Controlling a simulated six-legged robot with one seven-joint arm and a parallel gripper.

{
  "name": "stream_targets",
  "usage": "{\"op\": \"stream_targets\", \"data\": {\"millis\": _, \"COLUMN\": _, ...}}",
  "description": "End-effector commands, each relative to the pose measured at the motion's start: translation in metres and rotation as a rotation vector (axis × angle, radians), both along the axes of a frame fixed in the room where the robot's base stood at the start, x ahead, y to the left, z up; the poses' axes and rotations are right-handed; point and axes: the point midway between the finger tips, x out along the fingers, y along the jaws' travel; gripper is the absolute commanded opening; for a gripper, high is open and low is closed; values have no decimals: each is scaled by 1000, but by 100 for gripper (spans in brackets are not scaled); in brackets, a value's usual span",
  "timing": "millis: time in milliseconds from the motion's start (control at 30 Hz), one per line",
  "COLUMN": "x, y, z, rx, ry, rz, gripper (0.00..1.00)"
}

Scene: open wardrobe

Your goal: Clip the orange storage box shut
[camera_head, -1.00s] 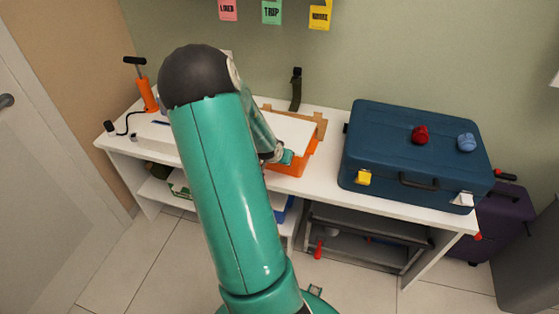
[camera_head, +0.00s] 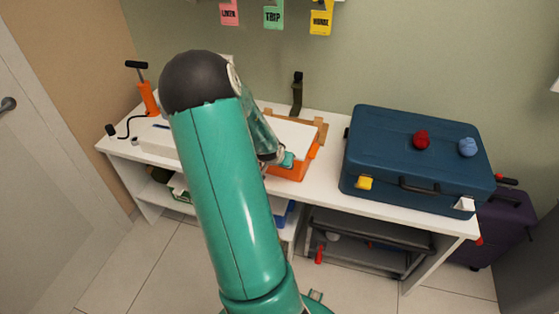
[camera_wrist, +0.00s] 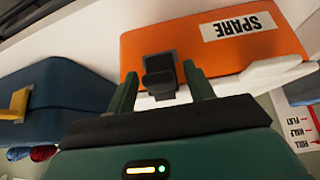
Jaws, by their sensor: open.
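The orange storage box (camera_head: 291,173) sits on the white bench, with a white lid (camera_head: 295,133) on top. In the head view my arm hides its left part. In the wrist view the orange wall (camera_wrist: 212,48) carries a label reading SPARE, and a black clip (camera_wrist: 160,78) stands at the edge beside the white lid (camera_wrist: 270,72). My gripper (camera_wrist: 160,70) is open, with one green finger on each side of the clip. I cannot tell whether the fingers touch it. In the head view my gripper (camera_head: 287,160) is at the box's front side.
A blue suitcase (camera_head: 410,150) with yellow and white latches stands right of the box. An orange pump (camera_head: 148,97) stands at the bench's left end. A dark strap (camera_head: 297,95) is behind the box. A bare strip of bench lies between box and suitcase.

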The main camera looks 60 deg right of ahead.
Motion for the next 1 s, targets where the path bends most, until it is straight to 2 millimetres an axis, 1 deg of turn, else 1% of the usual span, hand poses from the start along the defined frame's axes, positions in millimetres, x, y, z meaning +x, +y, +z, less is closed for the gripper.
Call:
{"op": "stream_targets", "data": {"millis": 167, "x": 1, "y": 8, "z": 11, "rx": -1, "ry": 0, "rz": 4, "gripper": 53}}
{"op": "stream_targets", "data": {"millis": 400, "x": 0, "y": 24, "z": 36, "rx": -3, "ry": 0, "rz": 5, "gripper": 53}}
{"op": "stream_targets", "data": {"millis": 600, "x": -1, "y": 36, "z": 53, "rx": -2, "ry": 0, "rz": 4, "gripper": 53}}
{"op": "stream_targets", "data": {"millis": 1000, "x": -3, "y": 57, "z": 84, "rx": -1, "ry": 0, "rz": 4, "gripper": 53}}
